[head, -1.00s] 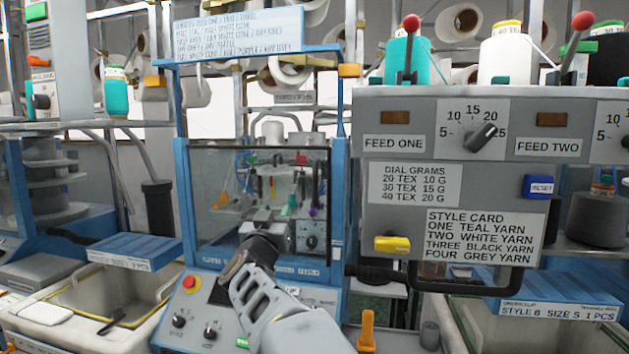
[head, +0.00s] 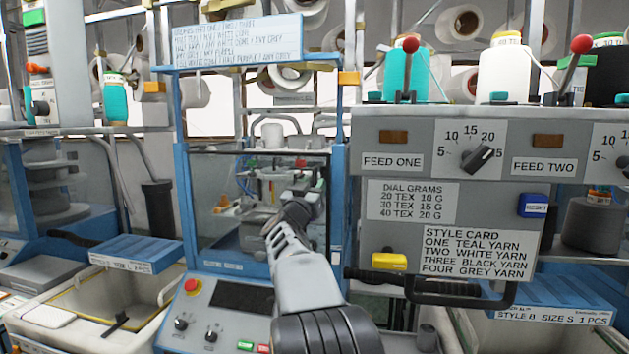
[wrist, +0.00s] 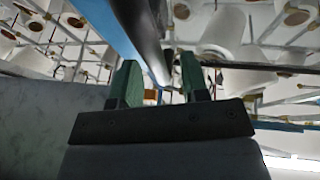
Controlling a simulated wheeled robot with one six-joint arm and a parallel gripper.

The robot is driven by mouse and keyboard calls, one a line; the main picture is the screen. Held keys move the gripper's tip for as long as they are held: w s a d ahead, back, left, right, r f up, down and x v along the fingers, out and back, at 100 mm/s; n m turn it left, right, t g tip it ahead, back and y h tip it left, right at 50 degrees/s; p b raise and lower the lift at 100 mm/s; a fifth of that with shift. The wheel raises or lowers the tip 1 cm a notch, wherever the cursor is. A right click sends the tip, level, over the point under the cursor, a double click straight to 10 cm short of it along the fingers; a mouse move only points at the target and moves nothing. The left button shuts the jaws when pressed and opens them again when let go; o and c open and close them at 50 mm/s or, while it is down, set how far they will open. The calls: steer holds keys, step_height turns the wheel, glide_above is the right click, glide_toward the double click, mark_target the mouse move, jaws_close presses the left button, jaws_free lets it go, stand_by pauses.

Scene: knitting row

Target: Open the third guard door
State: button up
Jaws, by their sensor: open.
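A clear guard door (head: 215,200) in a blue frame closes the front of the middle machine in the head view. I cannot tell from any marking whether it is the third one. My gripper (head: 305,203) is in front of its right half and hides part of it, including any handle there. In the wrist view my gripper (wrist: 160,78) is open, with two green fingers apart. A dark rounded bar (wrist: 140,30) beside a blue frame edge (wrist: 106,25) runs down towards the gap between the fingers. I cannot tell whether they touch it.
A grey feed panel (head: 400,245) with a dark handle bar (head: 460,288) juts out right of the door. A control panel (head: 225,305) with a red button lies below the door. An open cream bin (head: 150,290) stands at the left. Yarn cones (head: 505,75) stand above.

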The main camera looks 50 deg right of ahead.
steer(key=shift+w+d+r, duration=0.2)
steer(key=shift+d+r, duration=0.05)
steer(key=shift+d, duration=0.3)
jaws_close()
